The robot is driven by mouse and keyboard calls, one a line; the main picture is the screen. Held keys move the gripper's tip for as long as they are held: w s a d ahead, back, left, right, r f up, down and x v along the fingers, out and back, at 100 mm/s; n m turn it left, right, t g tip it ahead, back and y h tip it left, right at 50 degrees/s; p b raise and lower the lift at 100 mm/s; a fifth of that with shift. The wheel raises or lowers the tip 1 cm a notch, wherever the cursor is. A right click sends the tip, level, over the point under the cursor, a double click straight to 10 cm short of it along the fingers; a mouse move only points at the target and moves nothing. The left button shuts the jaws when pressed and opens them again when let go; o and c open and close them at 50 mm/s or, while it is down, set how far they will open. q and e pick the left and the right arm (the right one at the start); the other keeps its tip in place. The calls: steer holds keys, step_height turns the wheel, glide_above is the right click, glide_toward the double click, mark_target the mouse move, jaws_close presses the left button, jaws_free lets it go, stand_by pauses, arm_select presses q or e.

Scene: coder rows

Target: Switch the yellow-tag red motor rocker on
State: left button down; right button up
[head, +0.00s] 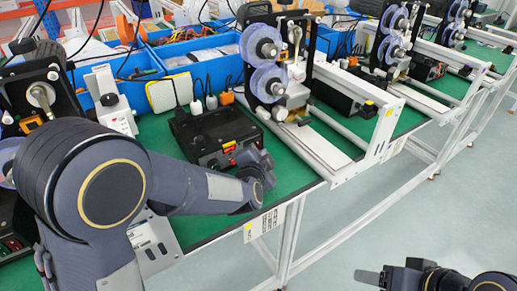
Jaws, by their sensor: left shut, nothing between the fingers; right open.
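A black control box (215,133) sits on the green bench top, its front face toward me. Small red and yellow parts (229,148) show on that front face; they are too small to tell the rocker's position. My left gripper (250,158) is shut and empty, close to the right part of the box's front. I cannot tell whether it touches the box, and it hides part of the front. A yellow tag (248,229) is on the bench's front edge below. My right gripper (368,277) is open and empty at the bottom right, over the floor, away from the bench.
A coder machine with purple-grey reels (267,65) stands behind and right of the box, its white rail frame (325,150) reaching the bench edge. Blue bins (200,55) and a yellow-edged pad (169,92) are behind. More such stations continue right. The floor in front is clear.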

arm_select(q)
steer(key=shift+w+a, duration=0.15)
steer(key=shift+w, duration=0.15)
steer(key=shift+w+a+f, duration=0.1)
steer(key=shift+w+a, duration=0.15)
stand_by(0.6)
steer(key=shift+s+d, duration=0.1)
steer(key=shift+s+d+p, duration=0.4)
steer(key=shift+s+p, duration=0.1)
steer(key=shift+s, duration=0.05)
steer(key=shift+s+d+r+p, duration=0.4)
steer(key=shift+s+d+p, duration=0.25)
steer(key=shift+s+p, duration=0.15)
steer(key=shift+s+d+r+p, duration=0.1)
steer(key=shift+s+d+p, duration=0.3)
steer(key=shift+s, duration=0.2)
steer(key=shift+s+d+r+p, duration=0.1)
steer(key=shift+s+d+p, duration=0.15)
steer(key=shift+s+d, duration=0.25)
steer(key=shift+s+a+f, duration=0.1)
